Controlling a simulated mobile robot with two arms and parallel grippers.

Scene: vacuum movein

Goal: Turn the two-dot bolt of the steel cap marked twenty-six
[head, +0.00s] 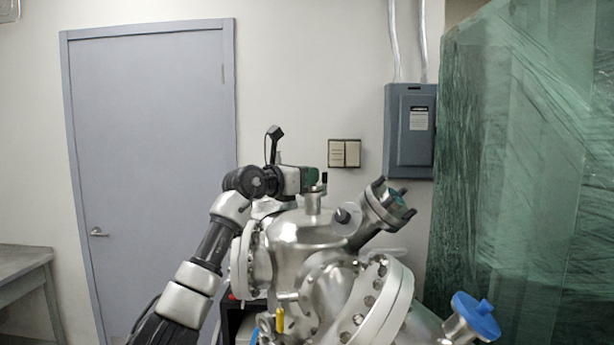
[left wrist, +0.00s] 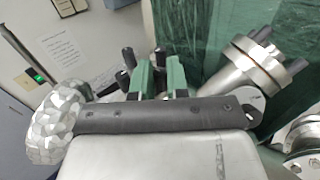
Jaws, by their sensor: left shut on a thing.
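The steel vacuum chamber (head: 305,235) fills the lower middle of the head view, with several flanged ports. The cap under the fingers is mostly hidden by my gripper body. No number or dots can be read. A tilted steel port with dark bolts (head: 385,205) also shows in the left wrist view (left wrist: 255,62). My right gripper is out of view.
A blue-capped port (head: 477,315) sticks out at lower right. A large open-holed flange (head: 375,308) faces forward. A foil-wrapped part (left wrist: 57,125) lies left in the left wrist view. A green plastic-wrapped mass (head: 525,170) stands at right. A grey table (head: 25,265) stands at left.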

